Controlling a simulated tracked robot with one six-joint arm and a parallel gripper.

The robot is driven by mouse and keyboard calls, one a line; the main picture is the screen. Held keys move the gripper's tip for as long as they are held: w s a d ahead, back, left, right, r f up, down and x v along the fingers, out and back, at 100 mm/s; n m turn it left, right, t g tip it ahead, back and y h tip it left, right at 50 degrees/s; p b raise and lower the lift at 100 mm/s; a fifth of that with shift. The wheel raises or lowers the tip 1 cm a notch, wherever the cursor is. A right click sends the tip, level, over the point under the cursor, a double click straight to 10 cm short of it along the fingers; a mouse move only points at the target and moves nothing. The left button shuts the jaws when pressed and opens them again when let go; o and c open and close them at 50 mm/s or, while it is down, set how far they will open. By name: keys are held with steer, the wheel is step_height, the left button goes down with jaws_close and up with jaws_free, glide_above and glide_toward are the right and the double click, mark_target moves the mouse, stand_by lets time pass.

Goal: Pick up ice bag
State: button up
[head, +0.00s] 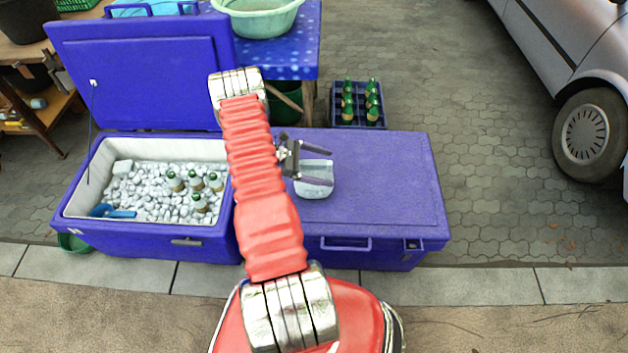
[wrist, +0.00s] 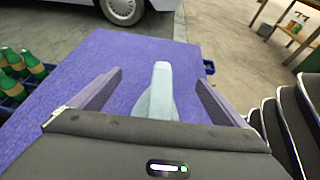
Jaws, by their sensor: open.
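The ice bag (head: 314,189) is a pale, whitish bag on the closed purple lid of the right-hand cooler. My gripper (head: 331,166) is open above the lid at the bag, with its two fingers partly covering it. In the wrist view the bag (wrist: 160,95) is pale blue-grey, with a narrow top and a wider lower part. It stands between the two spread fingers of my gripper (wrist: 158,77), with a visible space on each side. Its lower end is hidden behind the gripper body.
The left cooler (head: 75,200) is open, full of ice with several bottles and a blue scoop (head: 120,214). Its raised lid (head: 140,75) stands behind. A bottle crate (head: 357,118) is behind the closed cooler (head: 385,185). A car (head: 570,50) stands at right. The paving between is clear.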

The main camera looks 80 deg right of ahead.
steer(key=shift+s, duration=0.1)
stand_by(0.5)
steer(key=shift+d, duration=0.1)
steer(key=c, duration=2.2)
